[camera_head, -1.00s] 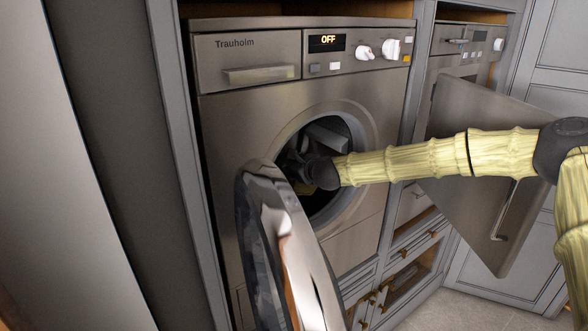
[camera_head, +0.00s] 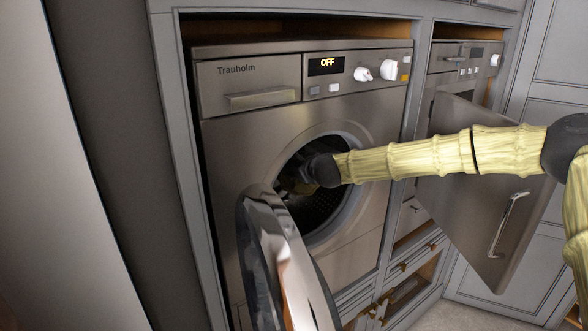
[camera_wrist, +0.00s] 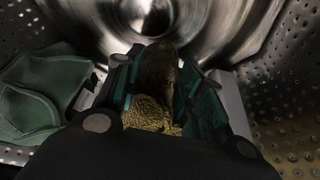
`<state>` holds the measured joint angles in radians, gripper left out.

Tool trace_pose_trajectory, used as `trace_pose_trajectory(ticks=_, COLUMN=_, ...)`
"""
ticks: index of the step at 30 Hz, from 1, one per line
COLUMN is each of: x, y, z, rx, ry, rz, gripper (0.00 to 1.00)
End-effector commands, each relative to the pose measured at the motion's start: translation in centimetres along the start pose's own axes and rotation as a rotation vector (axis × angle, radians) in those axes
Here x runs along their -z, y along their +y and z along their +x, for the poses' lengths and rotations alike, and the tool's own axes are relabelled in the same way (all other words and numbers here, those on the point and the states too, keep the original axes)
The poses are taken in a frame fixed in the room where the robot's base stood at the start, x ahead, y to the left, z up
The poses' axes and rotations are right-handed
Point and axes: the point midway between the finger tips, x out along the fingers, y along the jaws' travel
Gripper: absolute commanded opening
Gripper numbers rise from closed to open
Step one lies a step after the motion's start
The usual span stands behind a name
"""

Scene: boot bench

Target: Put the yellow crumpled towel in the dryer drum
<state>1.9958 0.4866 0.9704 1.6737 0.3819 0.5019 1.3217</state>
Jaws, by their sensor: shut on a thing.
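The yellow crumpled towel (camera_wrist: 152,113) is held between the fingers of my gripper (camera_wrist: 160,75), and shows dark yellow-brown in the dim wrist view. Those fingers are shut on it inside the perforated metal drum (camera_wrist: 290,110). In the head view my wrist reaches through the round opening of the drum (camera_head: 322,207), behind the open round door (camera_head: 275,255). My gripper (camera_head: 300,178) is partly hidden there by my wrist and in shadow. I cannot tell whether the towel touches the drum wall.
A green folded cloth (camera_wrist: 40,95) lies in the drum left of my gripper. A pale grey thing (camera_wrist: 230,100) shows to its right, partly hidden. A second appliance with an open flat door (camera_head: 475,200) stands on the right, behind my arm. Cabinet framing (camera_head: 180,170) edges the machine.

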Motion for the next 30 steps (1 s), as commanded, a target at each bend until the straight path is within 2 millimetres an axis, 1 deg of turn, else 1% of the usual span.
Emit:
trace_pose_trajectory(ticks=1, x=-0.5, y=-0.2, z=-0.2, rx=0.001, ry=-0.001, rz=0.000, gripper=0.10)
trace_pose_trajectory(ticks=9, x=-1.9, y=-0.9, z=-0.8, rx=0.001, ry=-0.002, rz=-0.002, gripper=0.10)
trace_pose_trajectory(ticks=15, x=-2.6, y=-1.2, z=-1.1, rx=0.001, ry=-0.001, rz=0.000, gripper=0.10)
trace_pose_trajectory(ticks=26, x=-2.7, y=-1.3, z=-1.1, rx=0.001, ry=-0.001, rz=0.000, gripper=0.10)
trace_pose_trajectory(ticks=30, x=-2.1, y=-1.3, z=-2.0, rx=0.001, ry=-0.001, rz=0.001, gripper=0.10)
